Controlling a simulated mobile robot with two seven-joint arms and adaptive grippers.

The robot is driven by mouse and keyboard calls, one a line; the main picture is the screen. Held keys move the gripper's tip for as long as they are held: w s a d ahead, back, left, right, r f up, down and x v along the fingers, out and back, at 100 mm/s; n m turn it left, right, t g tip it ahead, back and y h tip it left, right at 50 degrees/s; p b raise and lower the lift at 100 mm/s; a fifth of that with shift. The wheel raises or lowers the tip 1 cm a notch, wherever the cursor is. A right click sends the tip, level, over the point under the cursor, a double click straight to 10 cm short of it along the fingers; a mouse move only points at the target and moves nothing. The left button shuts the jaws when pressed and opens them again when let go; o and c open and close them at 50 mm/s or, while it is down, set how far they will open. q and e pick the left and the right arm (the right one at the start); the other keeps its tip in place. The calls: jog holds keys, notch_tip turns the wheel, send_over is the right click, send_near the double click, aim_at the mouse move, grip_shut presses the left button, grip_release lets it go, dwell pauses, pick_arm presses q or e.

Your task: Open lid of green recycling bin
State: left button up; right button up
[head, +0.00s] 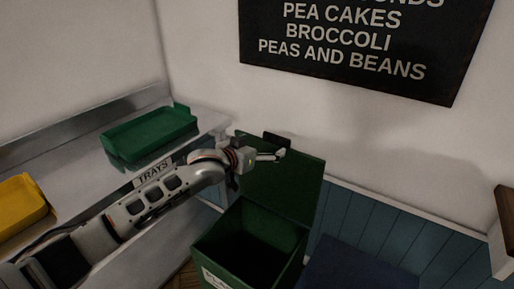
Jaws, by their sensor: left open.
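The green recycling bin (248,245) stands on the floor below centre, with a white label low on its front. Its dark inside is visible. Its green lid (287,188) is raised and stands tilted up at the back of the bin, close to the wall. A dark tab (277,140) shows at the lid's upper edge. My left gripper (281,154) is open in front of the upper part of the lid, just below the tab. I cannot tell whether its fingers touch the lid. My right gripper is not in view.
A metal counter on the left holds a green tray (149,136) and a yellow tray (20,207). A dark blue flat-topped thing (355,268) stands right of the bin. A black menu board (360,45) hangs above. A wooden edge (504,232) is at far right.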

pick_arm(q)
jog(key=shift+v, duration=1.4)
jog(key=s+a+f+n+y, duration=0.1)
jog(key=s+a+f, duration=0.2)
jog(key=s+f, duration=0.6)
jog(key=s+a+f+n, duration=0.1)
jog(key=s+a+f, duration=0.2)
jog(key=s+f, duration=0.55)
jog(key=s+a+f+y, duration=0.2)
jog(key=s+a+f, duration=0.5)
jog(key=s+a, duration=0.2)
jog(key=s+a+f+n+y, duration=0.1)
jog(key=s+a+f+y, duration=0.2)
jog(key=s+a+f, duration=0.5)
jog(key=s+a, duration=0.2)
jog(key=s, duration=0.1)
jog(key=shift+s+f+g, duration=0.2)
jog(key=shift+s+g, duration=0.15)
jog(key=shift+g, duration=0.05)
jog(key=shift+a, duration=0.1)
